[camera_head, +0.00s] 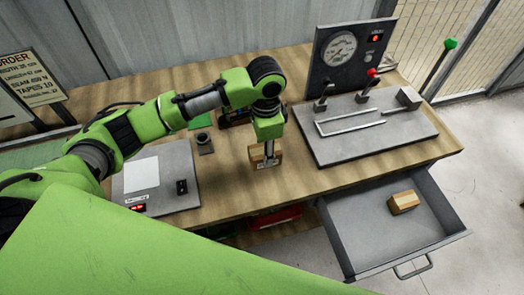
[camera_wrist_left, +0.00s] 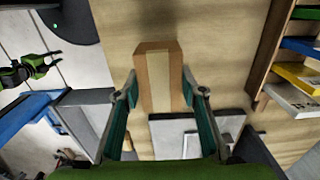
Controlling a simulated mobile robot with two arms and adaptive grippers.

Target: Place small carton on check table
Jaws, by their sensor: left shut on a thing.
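A small brown carton (camera_wrist_left: 155,80) with a paler strip of tape sits between the fingers of my left gripper (camera_wrist_left: 160,92), which is shut on it. In the head view the carton (camera_head: 257,154) shows partly behind the gripper (camera_head: 267,158), low over the middle of the wooden table (camera_head: 232,178). I cannot tell whether it touches the top. My right gripper (camera_wrist_left: 56,60) shows at the left of the left wrist view, open and empty, away from the table.
A grey scale (camera_head: 180,158) with a white sheet lies left of the carton. A gauge stand (camera_head: 340,50) and grey fixture plate (camera_head: 400,135) stand right. An open drawer (camera_head: 355,235) sticks out at front right, holding another brown carton (camera_head: 404,202).

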